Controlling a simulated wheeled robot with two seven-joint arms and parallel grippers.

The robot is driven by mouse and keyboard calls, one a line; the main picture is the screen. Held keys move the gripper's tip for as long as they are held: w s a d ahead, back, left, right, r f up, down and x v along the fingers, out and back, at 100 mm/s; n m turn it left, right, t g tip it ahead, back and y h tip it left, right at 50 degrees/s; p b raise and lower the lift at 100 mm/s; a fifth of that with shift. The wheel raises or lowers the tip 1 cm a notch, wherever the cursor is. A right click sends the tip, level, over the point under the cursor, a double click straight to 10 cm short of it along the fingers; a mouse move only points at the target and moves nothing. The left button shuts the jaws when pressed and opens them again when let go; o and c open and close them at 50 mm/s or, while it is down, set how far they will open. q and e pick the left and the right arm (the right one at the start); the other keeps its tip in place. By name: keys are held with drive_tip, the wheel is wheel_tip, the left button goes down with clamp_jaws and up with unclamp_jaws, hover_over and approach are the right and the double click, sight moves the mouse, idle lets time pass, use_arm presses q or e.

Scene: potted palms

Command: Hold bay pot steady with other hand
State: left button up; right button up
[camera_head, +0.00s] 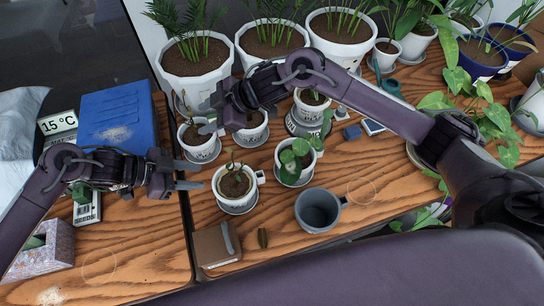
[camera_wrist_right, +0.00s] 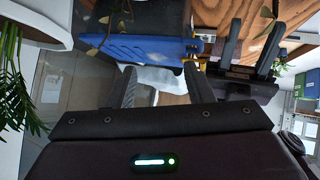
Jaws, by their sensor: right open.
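Several small white pots stand near my grippers; their labels are too small to read, so I cannot tell which is the bay pot. A white mug-like pot (camera_head: 247,200) with a small seedling stands upright on a grey saucer. My left gripper (camera_head: 198,175) is open and empty, just left of this pot and apart from it. My right gripper (camera_head: 206,117) is open above the small labelled pot (camera_head: 203,151) and a pot (camera_head: 254,138) beside it, partly hiding both. In the right wrist view its fingers (camera_wrist_right: 161,70) are apart with nothing clearly between them; the left gripper's fingers (camera_wrist_right: 252,48) show at right.
A pot with round leaves (camera_head: 294,174) and a grey mug (camera_head: 318,209) stand right of the seedling pot. Large white planters (camera_head: 200,88) line the back. A blue box (camera_head: 117,125) stands left, and a brown box (camera_head: 214,247) lies in front. Bare wood lies front right.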

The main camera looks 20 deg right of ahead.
drive_tip(key=s+d+f+n+g+h, duration=0.1)
drive_tip(key=s+d+f+g, duration=0.1)
drive_tip(key=s+f, duration=0.2)
drive_tip(key=g+h, duration=0.2)
drive_tip(key=h, duration=0.2)
approach(262, 175)
drive_tip(key=a, duration=0.1)
drive_tip(key=x, duration=0.8)
drive_tip(key=shift+s+f, duration=0.1)
drive_tip(key=shift+s, duration=0.3)
clamp_jaws()
